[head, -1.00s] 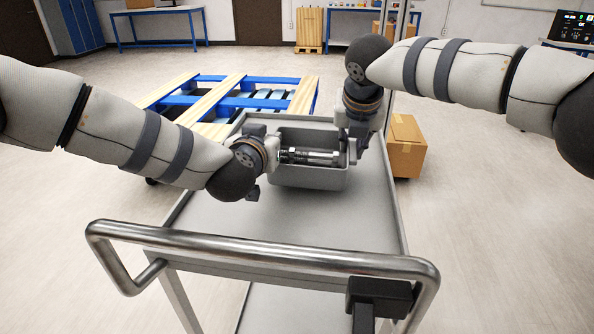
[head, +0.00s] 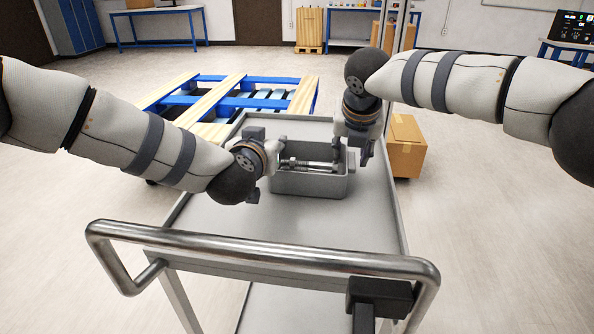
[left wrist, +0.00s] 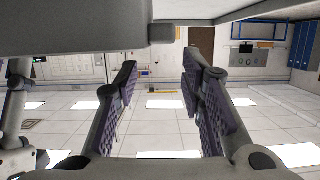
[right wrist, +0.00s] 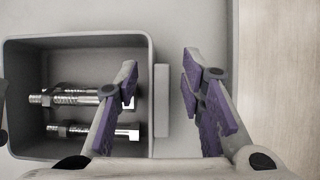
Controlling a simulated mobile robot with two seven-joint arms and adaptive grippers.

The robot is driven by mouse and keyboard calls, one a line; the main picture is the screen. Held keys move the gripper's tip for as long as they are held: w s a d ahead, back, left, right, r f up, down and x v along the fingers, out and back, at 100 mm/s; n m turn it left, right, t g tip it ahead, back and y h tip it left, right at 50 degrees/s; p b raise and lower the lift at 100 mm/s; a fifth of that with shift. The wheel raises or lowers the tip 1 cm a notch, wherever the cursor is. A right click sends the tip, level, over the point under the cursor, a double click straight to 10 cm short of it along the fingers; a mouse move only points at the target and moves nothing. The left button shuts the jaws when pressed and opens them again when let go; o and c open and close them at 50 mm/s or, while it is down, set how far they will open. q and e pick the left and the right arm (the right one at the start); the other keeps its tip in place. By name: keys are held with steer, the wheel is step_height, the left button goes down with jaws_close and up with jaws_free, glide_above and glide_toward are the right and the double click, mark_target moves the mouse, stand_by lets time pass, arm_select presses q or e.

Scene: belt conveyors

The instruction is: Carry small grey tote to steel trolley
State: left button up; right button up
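The small grey tote (head: 310,185) sits on the top deck of the steel trolley (head: 265,222), toward its far end. Two large metal bolts (right wrist: 75,97) lie in it. My left gripper (head: 270,158) is at the tote's left end; in the left wrist view its fingers (left wrist: 160,68) are apart with nothing between them, and a grey end lug shows above. My right gripper (head: 352,152) is at the right end. In the right wrist view its fingers (right wrist: 160,65) are spread to either side of the tote's end lug (right wrist: 161,100), apart from it.
The trolley's push handle (head: 260,254) is nearest me. A blue-framed conveyor with wooden boards (head: 215,102) stands behind to the left. A cardboard box (head: 406,150) is just right of the trolley. The deck in front of the tote is clear.

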steer(key=shift+s+r, duration=0.2)
steer(key=shift+r, duration=0.2)
arm_select(q)
step_height(320, 180, up, 9)
arm_select(e)
steer(key=v, duration=1.1)
arm_select(q)
steer(key=shift+f, duration=0.1)
arm_select(e)
steer(key=shift+r, duration=0.15)
